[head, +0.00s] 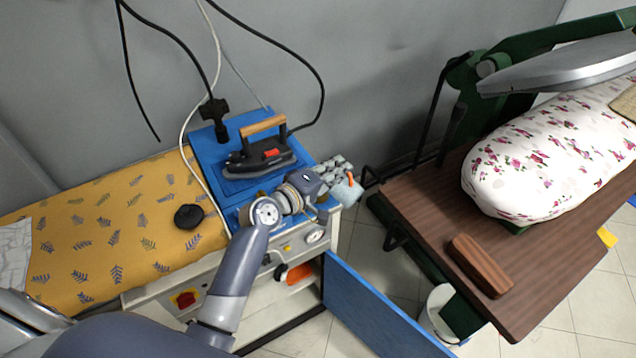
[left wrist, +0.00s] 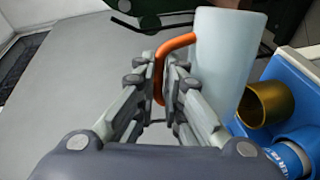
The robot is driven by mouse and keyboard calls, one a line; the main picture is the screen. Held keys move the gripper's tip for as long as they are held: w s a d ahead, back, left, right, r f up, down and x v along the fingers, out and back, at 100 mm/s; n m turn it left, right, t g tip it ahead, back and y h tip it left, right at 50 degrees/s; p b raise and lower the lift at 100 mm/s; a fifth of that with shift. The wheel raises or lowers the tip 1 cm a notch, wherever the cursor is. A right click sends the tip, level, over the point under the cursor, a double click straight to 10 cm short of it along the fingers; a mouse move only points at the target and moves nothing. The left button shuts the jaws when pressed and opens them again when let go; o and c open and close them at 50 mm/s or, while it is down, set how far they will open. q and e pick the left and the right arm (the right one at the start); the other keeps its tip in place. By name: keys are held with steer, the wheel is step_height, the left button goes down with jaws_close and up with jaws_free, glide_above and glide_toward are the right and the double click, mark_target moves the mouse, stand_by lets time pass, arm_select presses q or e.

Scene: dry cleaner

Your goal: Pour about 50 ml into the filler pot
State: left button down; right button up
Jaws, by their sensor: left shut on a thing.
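My left gripper (head: 342,172) is shut on the orange handle of a pale, whitish-blue jug (head: 347,191). In the left wrist view the fingers (left wrist: 165,85) close around the handle, and the jug (left wrist: 218,65) is just right of them. I cannot see into the jug or tell its liquid level. A brass, open-mouthed cup (left wrist: 268,103), which looks like the filler pot, is set in the blue top right of the jug. My right gripper is not in view.
An iron (head: 262,157) with a wooden handle rests on the blue stand. A round black cap (head: 188,216) lies on the yellow patterned board (head: 110,235). A blue cap (left wrist: 288,156) is near the brass cup. A brown table (head: 430,215) with a floral press stands right.

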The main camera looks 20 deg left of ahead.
mark_target(350, 193)
arm_select(q)
steer(key=shift+w+a+r+n, duration=0.15)
steer(key=shift+a+r+n, duration=0.1)
steer(key=shift+a+n, duration=0.05)
stand_by(0.5)
steer(key=d+f+m, duration=0.1)
steer(key=s+d+f+m+b, duration=0.2)
steer(key=d, duration=0.1)
steer(key=shift+t+y, duration=0.3)
steer(key=shift+y, duration=0.1)
steer(key=shift+d+r, duration=0.15)
steer(key=shift+d, duration=0.1)
steer(key=shift+s+d+f+m+b, duration=0.15)
steer(key=shift+f+m+b, duration=0.25)
steer(key=shift+f+m, duration=0.2)
steer(key=s+d+f+m+t+y+b, duration=0.1)
steer(key=s+d+f+m+t+b, duration=0.1)
steer(key=d+f+m+b, duration=0.5)
steer(key=shift+s+d+f+m+t+b, duration=0.35)
steer(key=shift+s+f+m, duration=0.4)
steer(key=shift+f+m, duration=1.1)
steer(key=shift+a+f+n, duration=0.15)
steer(key=shift+f+n, duration=0.15)
steer(key=shift+n, duration=0.05)
